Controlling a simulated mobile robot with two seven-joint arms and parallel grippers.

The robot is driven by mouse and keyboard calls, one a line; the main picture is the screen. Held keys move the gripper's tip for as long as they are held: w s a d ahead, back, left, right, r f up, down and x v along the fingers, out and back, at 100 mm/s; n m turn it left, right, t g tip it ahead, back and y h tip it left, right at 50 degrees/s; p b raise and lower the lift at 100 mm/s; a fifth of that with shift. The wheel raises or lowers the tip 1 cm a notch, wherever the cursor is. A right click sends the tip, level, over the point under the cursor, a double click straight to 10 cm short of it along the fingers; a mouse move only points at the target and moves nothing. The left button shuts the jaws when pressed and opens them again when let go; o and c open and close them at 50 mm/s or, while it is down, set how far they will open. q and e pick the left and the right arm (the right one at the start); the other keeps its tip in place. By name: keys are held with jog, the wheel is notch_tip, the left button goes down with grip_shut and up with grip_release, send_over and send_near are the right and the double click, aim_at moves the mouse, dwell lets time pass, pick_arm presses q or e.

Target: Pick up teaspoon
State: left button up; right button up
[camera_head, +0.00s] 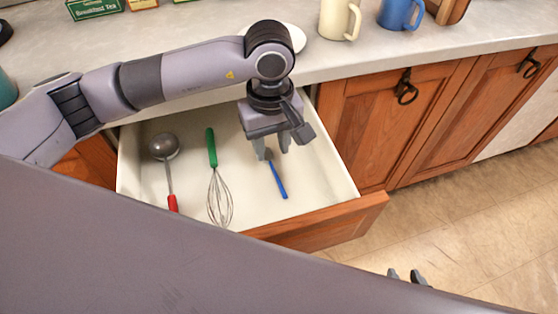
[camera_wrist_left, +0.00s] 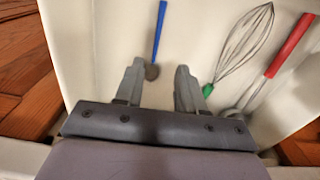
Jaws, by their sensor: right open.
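The teaspoon (camera_head: 278,182) has a blue handle and a dark bowl and lies on the floor of the open drawer. In the left wrist view the teaspoon (camera_wrist_left: 158,32) points away from the gripper, with its bowl between the fingertips in the picture. My left gripper (camera_head: 271,153) is open above the bowl end; its fingers also show in the left wrist view (camera_wrist_left: 160,66). Nothing is held, and I cannot tell the exact height of the fingers over the spoon. Only the fingertips of my right gripper (camera_head: 406,277) show at the bottom right, apart, away from the drawer.
The white drawer (camera_head: 343,181) also holds a green-handled whisk (camera_head: 212,148) and a red-handled ladle (camera_head: 164,147) left of the teaspoon. A cream mug (camera_head: 334,19), a blue mug (camera_head: 396,12) and tea boxes (camera_head: 95,8) stand on the counter (camera_head: 200,22) behind.

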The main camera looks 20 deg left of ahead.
aim_at(274, 170)
pick_arm(q)
jog(key=f, duration=0.7)
jog(key=shift+w+d+f+p, duration=0.1)
jog(key=shift+w+f+p, duration=0.1)
jog(key=shift+w+p, duration=0.15)
grip_shut()
